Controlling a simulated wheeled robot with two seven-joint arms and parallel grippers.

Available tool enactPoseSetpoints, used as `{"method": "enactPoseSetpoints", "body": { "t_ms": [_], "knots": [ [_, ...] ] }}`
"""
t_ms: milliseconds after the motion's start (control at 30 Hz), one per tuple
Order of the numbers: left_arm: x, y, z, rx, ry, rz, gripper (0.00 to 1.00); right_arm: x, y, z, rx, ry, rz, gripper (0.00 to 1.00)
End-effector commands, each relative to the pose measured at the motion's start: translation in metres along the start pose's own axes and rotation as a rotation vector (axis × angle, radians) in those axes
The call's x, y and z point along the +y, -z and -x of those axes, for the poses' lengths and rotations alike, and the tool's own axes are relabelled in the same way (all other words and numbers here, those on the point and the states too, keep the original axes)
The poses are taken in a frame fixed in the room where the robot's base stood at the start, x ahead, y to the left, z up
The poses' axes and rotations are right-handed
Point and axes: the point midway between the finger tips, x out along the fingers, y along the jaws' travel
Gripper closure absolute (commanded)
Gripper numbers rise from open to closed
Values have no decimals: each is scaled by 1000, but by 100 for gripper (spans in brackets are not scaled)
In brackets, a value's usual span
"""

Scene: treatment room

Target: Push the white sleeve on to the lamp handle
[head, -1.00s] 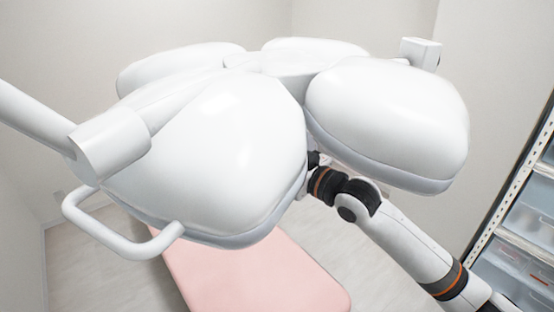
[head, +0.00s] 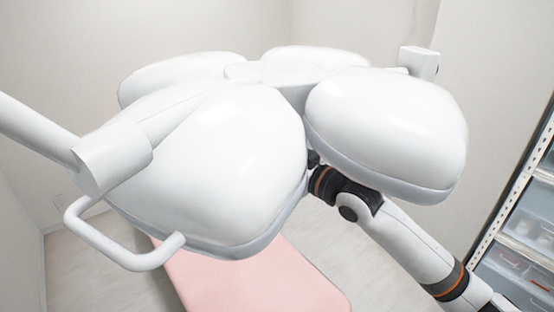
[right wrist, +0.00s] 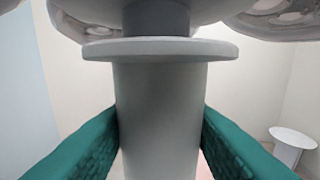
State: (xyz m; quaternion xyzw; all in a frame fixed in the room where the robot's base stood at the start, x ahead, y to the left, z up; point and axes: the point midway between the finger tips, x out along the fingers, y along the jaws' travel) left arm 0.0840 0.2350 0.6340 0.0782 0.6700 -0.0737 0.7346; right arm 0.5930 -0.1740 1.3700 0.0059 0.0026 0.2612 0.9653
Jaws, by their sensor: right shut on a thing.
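The white sleeve (right wrist: 160,100), a pale tube with a wide flange (right wrist: 160,49) at its top, stands upright in the right wrist view. My right gripper (right wrist: 160,130) is shut on the sleeve's body below the flange, one green finger on each side. The darker grey lamp handle (right wrist: 156,18) is directly above the flange and in line with the sleeve. How far it reaches inside the sleeve is hidden. The white lamp (head: 215,165) fills the middle of the head view and hides the sleeve, handle and my right gripper. My left gripper is not in view.
A white bar handle (head: 125,250) sticks out from the lamp's near left pod. A pink bed (head: 250,280) lies below. Shelves with bins (head: 525,225) stand at the right. A small white round table (right wrist: 293,138) shows in the right wrist view.

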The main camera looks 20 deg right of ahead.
Motion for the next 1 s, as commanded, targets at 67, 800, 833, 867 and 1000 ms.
{"method": "enactPoseSetpoints", "body": {
  "t_ms": [67,800,833,867,1000],
  "knots": [
    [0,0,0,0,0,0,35,0,0,0,0,0,0,79],
    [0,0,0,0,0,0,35,0,-11,0,-1,0,0,79],
    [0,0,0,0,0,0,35,0,-11,0,-1,0,0,79],
    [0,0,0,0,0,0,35,0,-12,0,-1,0,0,79],
    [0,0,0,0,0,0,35,0,-12,0,0,0,0,79]
  ]
}}
